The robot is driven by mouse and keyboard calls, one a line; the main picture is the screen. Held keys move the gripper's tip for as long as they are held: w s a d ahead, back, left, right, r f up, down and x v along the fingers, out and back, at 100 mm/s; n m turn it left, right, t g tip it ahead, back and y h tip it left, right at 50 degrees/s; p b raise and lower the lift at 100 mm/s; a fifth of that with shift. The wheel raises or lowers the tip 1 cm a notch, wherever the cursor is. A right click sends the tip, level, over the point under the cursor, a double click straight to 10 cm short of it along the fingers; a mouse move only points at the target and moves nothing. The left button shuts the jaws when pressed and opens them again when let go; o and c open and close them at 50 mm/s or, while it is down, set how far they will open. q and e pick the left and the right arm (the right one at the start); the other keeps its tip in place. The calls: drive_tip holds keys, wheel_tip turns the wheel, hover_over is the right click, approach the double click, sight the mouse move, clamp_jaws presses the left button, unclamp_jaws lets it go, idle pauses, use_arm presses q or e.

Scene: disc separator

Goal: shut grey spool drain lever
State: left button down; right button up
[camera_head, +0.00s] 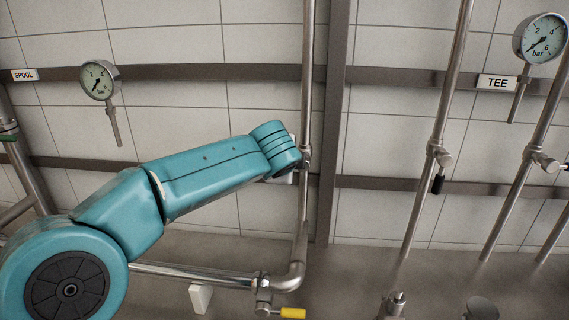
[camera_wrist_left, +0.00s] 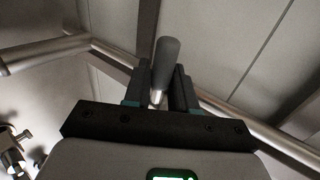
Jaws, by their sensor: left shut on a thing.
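The grey lever handle (camera_wrist_left: 167,58) stands between the fingers of my left gripper (camera_wrist_left: 160,82) in the left wrist view. The gripper is shut on it, with a finger on each side, and the handle's rounded end sticks out past the fingertips. A bright metal stem shows at the handle's lower end. In the head view my left arm reaches to a vertical steel pipe (camera_head: 307,75), where a fitting (camera_head: 304,156) shows beside the wrist. The arm hides the lever and most of the gripper there. My right gripper is in neither view.
A gauge (camera_head: 99,80) hangs near the SPOOL label (camera_head: 25,75). A yellow-handled valve (camera_head: 291,313) sits low on the pipework, below my wrist. A black-handled valve (camera_head: 438,183) and the TEE label (camera_head: 497,83) are to the right. Dark rails cross the tiled wall.

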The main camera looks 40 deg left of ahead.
use_arm(q)
drive_tip(key=c, duration=1.1)
unclamp_jaws()
drive_tip(key=shift+w, duration=0.1)
drive_tip(key=v, duration=1.6)
drive_tip(key=shift+s, duration=0.25)
